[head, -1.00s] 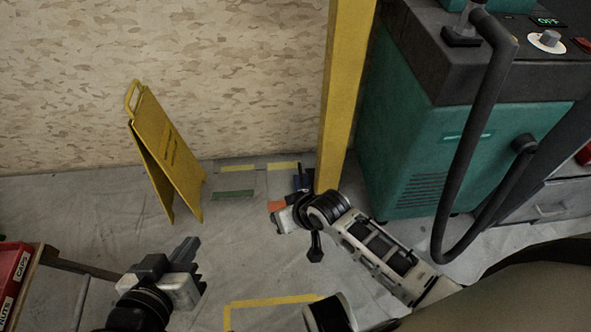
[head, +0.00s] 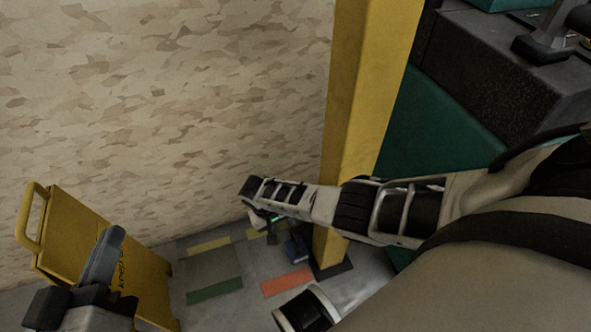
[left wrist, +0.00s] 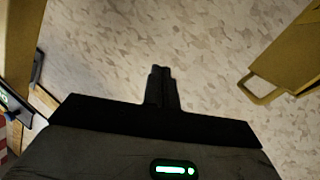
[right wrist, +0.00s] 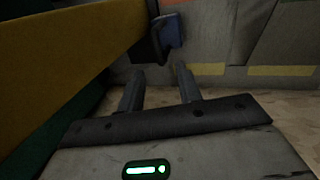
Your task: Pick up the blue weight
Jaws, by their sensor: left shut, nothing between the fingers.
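The blue weight (head: 297,248) is a small dark blue object on the floor at the foot of the yellow post, partly in shadow. It also shows at the top middle of the right wrist view (right wrist: 170,32), beyond the fingertips and apart from them. My right gripper (right wrist: 160,80) is open, with nothing between its fingers. In the head view its fingers are mostly hidden behind the arm, above and left of the weight. My left gripper (head: 103,255) is shut and empty in front of the yellow floor sign; its closed fingers show in the left wrist view (left wrist: 161,85).
The yellow post (head: 357,130) stands close beside my right arm, with a teal machine (head: 435,125) behind it. A patterned wall (head: 170,110) is at the back. The yellow sign (head: 120,260) stands at left. Green (head: 213,290) and orange (head: 287,282) floor strips lie near the weight.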

